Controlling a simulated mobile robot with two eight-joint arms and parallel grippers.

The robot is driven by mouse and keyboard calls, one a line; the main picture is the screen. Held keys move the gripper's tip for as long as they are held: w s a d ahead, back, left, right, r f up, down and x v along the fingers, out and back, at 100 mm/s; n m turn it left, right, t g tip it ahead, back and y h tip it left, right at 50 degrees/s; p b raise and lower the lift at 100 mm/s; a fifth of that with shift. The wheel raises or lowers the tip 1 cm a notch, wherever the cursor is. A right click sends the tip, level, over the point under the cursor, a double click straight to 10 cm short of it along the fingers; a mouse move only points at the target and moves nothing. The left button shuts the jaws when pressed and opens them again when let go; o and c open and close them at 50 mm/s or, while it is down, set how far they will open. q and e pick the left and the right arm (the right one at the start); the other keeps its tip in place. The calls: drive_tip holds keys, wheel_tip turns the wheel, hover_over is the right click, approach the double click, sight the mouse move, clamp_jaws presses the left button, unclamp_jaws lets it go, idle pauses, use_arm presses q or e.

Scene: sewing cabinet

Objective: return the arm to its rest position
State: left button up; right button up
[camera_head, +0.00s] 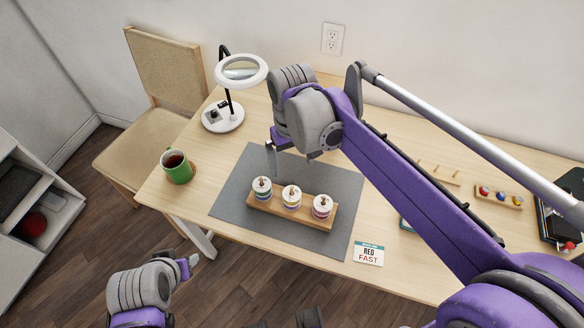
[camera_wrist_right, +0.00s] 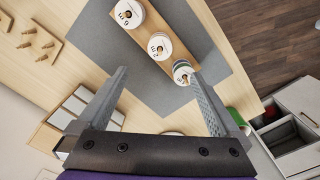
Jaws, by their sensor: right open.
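My right gripper (camera_head: 290,160) hangs over the grey mat, behind the wooden holder. In the right wrist view it is open and empty, with its two fingers (camera_wrist_right: 162,92) spread apart. The wooden holder (camera_head: 265,205) carries three round spools in a row: a left one (camera_head: 262,187), a middle one (camera_head: 291,196) and a right one (camera_head: 322,205). The spools also show in the wrist view, the nearest one (camera_wrist_right: 183,72) close to a fingertip in the picture. My left gripper (camera_head: 190,265) is low at the front, off the table; its jaws are unclear.
The grey mat (camera_head: 235,195) lies on the wooden table. A green mug (camera_head: 178,170) and a white magnifier lamp (camera_head: 222,117) stand left. A "RED FAST" card (camera_head: 368,254) lies right of the mat. A peg rack (camera_head: 437,174) and coloured bobbins (camera_head: 499,196) are at the back right. A chair (camera_head: 150,125) stands left.

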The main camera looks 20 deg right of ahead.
idle(0.6)
drive_tip(key=s+d+f+m+t, duration=0.1)
drive_tip(key=s+d+f+t, duration=0.1)
drive_tip(key=s, duration=0.5)
drive_tip(key=s+d+f+t, duration=0.3)
drive_tip(key=s+d+f, duration=0.1)
drive_tip(key=s, duration=0.3)
drive_tip(key=shift+d+f+m+p, duration=0.3)
drive_tip(key=shift+f+m+p, duration=0.1)
drive_tip(key=shift+f, duration=0.3)
